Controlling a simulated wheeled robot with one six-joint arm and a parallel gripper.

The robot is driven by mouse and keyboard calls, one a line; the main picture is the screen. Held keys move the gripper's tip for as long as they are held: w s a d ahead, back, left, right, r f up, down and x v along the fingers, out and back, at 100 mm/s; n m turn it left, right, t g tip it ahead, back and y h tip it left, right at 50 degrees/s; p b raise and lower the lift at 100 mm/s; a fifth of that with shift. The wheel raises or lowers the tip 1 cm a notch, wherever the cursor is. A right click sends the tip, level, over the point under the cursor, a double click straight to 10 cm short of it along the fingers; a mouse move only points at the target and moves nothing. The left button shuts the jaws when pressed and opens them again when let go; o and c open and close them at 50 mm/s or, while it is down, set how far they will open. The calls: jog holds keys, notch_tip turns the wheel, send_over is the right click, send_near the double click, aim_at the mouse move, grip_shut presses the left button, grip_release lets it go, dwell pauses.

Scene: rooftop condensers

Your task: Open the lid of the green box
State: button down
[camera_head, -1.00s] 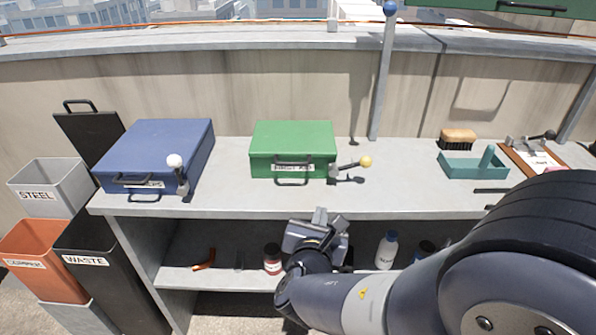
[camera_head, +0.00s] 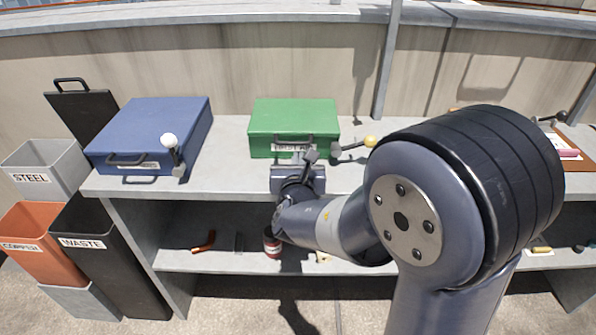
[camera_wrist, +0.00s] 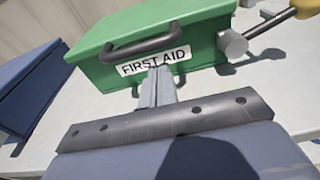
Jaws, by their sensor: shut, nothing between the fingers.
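The green box (camera_head: 293,122) stands on the grey shelf top, its lid closed. In the wrist view the green box (camera_wrist: 150,42) shows a dark handle (camera_wrist: 141,45) and a FIRST AID label (camera_wrist: 153,60) on its front. A lever with a yellow knob (camera_head: 371,141) sticks out from its front right; the knob (camera_wrist: 305,8) also shows at the upper right of the wrist view. My gripper (camera_head: 309,157) is shut and empty, just in front of the box's front face. In the wrist view its fingertips (camera_wrist: 158,75) overlap the label's lower edge; I cannot tell whether they touch.
A blue box (camera_head: 152,133) with a white-knobbed lever (camera_head: 170,141) stands to the left on the shelf top (camera_head: 232,135). Bins (camera_head: 80,240) stand at the far left. A wall (camera_head: 280,60) rises behind. My arm hides much of the right side.

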jog(key=shift+s+r, duration=0.2)
jog(key=shift+r, duration=0.65)
jog(key=shift+r, duration=0.1)
